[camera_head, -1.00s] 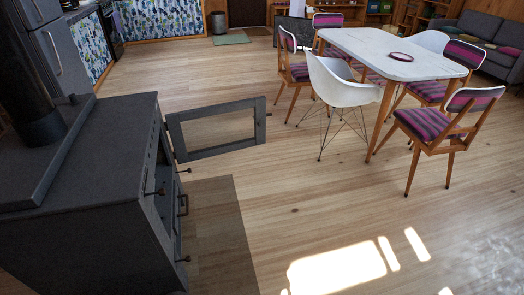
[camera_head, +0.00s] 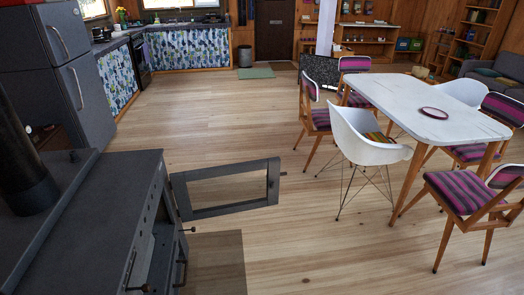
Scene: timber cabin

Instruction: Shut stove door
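The dark grey stove (camera_head: 95,215) stands at the lower left, with a black flue pipe rising from its top. Its framed door (camera_head: 228,208) with a see-through pane stands wide open, swung out from the stove's front and reaching right over the floor. The door's hinged side is at the far end of the stove's front, and a small handle (camera_head: 283,174) shows at its free edge. Knobs and handles show on the stove's front. Neither of my grippers is in view.
A white table (camera_head: 420,100) with several chairs stands at the right; a white shell chair (camera_head: 360,140) is nearest the door. A dark mat (camera_head: 215,262) lies before the stove. Wooden floor between stove and table is clear. A grey fridge (camera_head: 70,60) stands behind the stove.

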